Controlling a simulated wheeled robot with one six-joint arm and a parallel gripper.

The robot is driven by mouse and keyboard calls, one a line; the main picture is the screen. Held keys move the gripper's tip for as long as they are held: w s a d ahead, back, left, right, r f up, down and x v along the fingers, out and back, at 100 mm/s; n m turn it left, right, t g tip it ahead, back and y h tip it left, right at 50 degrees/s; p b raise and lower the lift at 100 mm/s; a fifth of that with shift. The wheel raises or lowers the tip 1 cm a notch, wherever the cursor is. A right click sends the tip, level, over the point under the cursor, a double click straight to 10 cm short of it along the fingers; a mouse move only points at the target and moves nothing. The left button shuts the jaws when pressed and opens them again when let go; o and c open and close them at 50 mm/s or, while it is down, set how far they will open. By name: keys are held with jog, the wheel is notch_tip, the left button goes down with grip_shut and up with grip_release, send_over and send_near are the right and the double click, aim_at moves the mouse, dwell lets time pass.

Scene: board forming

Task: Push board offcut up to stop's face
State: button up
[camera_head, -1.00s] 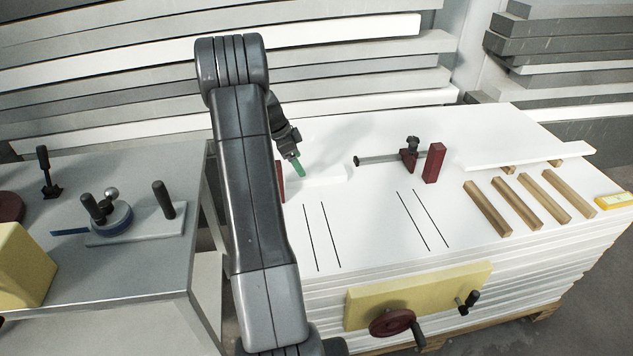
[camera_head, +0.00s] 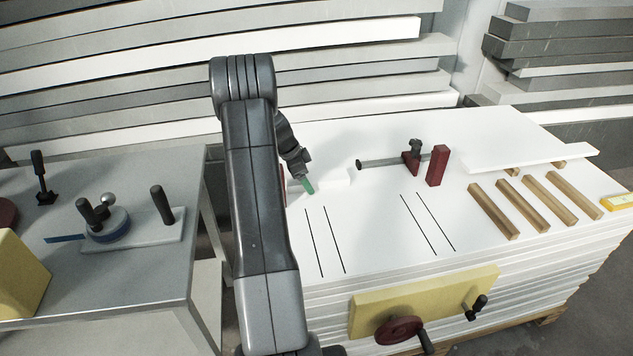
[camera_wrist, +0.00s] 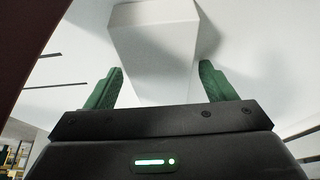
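The board offcut (camera_head: 338,178) is a white block on the white board top in the head view, partly hidden behind my gripper. My gripper (camera_head: 309,187) has green fingertips, just left and in front of it. In the wrist view, the fingers (camera_wrist: 160,88) are spread apart, with the offcut (camera_wrist: 155,40) showing between and beyond them; contact cannot be told. A dark red block (camera_head: 283,183) is mostly hidden behind my arm, left of the offcut. Another red block (camera_head: 437,166) stands upright to the right, beside a clamp (camera_head: 405,162). Which one is the stop cannot be told.
Wooden strips (camera_head: 520,203) and a white board (camera_head: 525,152) lie on the right of the stack. Black lines (camera_head: 420,222) mark the clear front area. A grey table (camera_head: 130,275) with a blue-based tool (camera_head: 107,226) stands left, across a gap.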

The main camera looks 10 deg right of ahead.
aim_at(341, 174)
jog(key=c, duration=1.1)
jog(key=shift+d, duration=0.15)
jog(key=shift+d+b, duration=1.05)
jog(key=shift+d, duration=9.75)
